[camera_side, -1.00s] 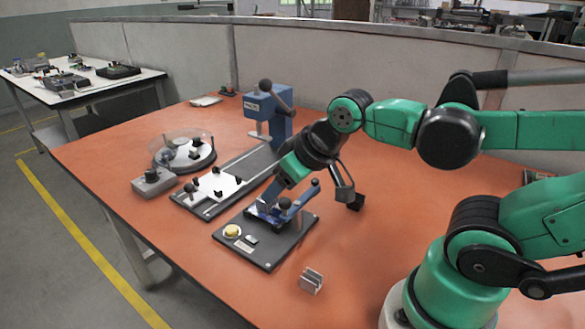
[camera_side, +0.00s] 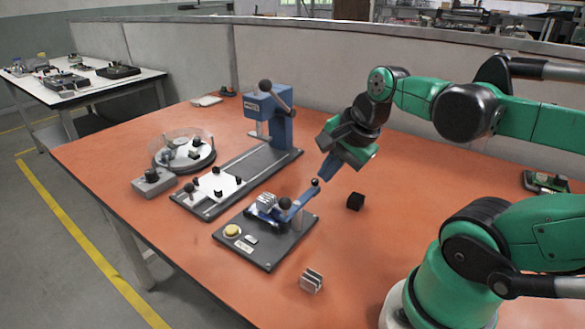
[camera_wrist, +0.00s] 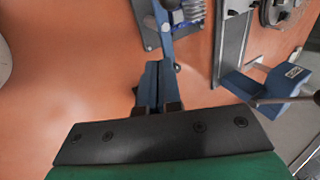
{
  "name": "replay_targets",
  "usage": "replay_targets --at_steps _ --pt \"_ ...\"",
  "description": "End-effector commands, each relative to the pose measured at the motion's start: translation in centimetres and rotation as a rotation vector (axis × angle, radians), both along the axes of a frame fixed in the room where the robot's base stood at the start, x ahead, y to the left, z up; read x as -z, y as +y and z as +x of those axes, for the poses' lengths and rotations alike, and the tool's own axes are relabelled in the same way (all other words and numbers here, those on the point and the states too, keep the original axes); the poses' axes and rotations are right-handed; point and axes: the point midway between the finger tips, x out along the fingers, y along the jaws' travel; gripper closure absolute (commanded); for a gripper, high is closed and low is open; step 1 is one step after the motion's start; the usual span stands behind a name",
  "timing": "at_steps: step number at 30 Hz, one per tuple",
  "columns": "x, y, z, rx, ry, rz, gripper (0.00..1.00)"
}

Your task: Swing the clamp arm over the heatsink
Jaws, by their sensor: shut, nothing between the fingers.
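The clamp fixture's dark plate (camera_side: 268,255) lies on the table. A silver finned heatsink (camera_side: 266,201) sits in the blue holder on it; it also shows at the top of the wrist view (camera_wrist: 194,10). The blue clamp arm (camera_side: 302,195) runs from a black knob beside the heatsink to a ball tip (camera_side: 316,182) on the right; in the wrist view the arm (camera_wrist: 167,38) passes beside the heatsink. My gripper (camera_side: 325,174) is shut and empty, close to the ball tip. In the wrist view my fingertips (camera_wrist: 154,64) appear just left of it; contact is unclear.
A loose finned part (camera_side: 311,281) stands in front of the plate and a black cube (camera_side: 356,201) to its right. A yellow button (camera_side: 232,231) is on the plate. A blue press (camera_side: 270,112) with a rail and a round covered station (camera_side: 184,152) stand behind.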

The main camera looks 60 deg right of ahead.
Motion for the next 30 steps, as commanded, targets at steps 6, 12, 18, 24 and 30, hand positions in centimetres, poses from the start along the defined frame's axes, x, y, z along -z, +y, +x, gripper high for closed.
replay_targets --at_steps 6,12,18,24,30 --pt "-0.8 -2.8 -3.2 0.861 0.019 0.412 1.00" --pt "-1.3 -3.6 -4.7 1.304 0.022 0.623 1.00" --pt "-0.9 -3.7 -4.8 1.397 0.024 0.666 1.00" --pt "1.1 -3.6 -4.0 1.392 0.024 0.665 1.00" --pt "3.3 -3.6 -3.1 1.392 0.023 0.662 1.00"
